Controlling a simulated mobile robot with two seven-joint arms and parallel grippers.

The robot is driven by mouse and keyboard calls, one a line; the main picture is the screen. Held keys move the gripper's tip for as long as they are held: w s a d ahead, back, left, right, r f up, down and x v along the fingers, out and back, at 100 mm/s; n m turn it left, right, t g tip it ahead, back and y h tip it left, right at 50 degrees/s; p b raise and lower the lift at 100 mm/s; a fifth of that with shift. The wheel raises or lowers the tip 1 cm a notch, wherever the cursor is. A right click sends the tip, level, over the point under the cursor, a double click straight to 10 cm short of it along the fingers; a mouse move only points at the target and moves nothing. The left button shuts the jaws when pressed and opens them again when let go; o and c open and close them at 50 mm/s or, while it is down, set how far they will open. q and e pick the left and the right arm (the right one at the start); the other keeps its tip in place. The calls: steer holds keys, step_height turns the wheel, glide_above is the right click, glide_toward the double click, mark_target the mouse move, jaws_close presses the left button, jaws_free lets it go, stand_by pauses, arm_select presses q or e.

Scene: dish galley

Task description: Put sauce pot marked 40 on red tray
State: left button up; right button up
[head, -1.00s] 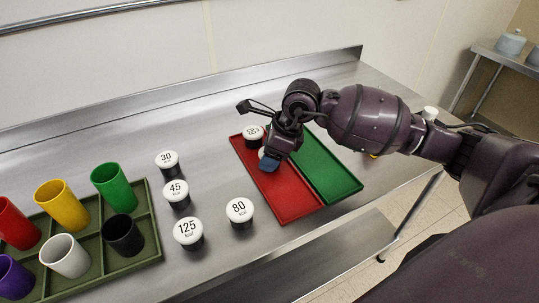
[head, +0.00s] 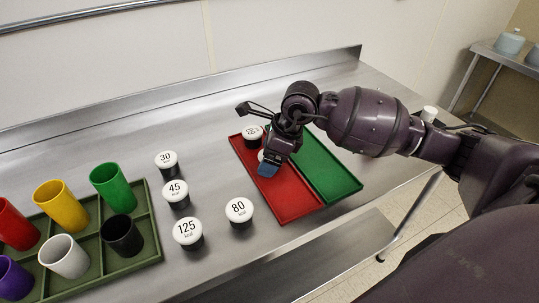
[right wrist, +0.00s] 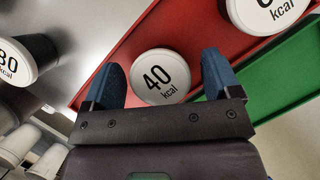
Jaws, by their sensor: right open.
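The sauce pot marked 40 (right wrist: 160,78) has a white lid and stands on the red tray (head: 290,196), between the two blue fingers of my right gripper (right wrist: 160,82). The fingers are open, with gaps visible beside the lid. In the head view my right gripper (head: 269,166) is over the tray's middle and hides most of that pot (head: 262,156). Another white-lidded pot (head: 252,133) stands at the tray's far end; its number is hard to read. My left gripper is not in view.
A green tray (head: 324,168) adjoins the red one on the right. Pots marked 30 (head: 166,160), 45 (head: 176,190), 125 (head: 188,232) and 80 (head: 239,210) stand left of it. A green crate (head: 147,213) with coloured cups is further left. The red tray's near end is clear.

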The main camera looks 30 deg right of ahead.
steer(key=p+v, duration=0.1)
steer(key=v, duration=1.1)
steer(key=shift+s, duration=0.1)
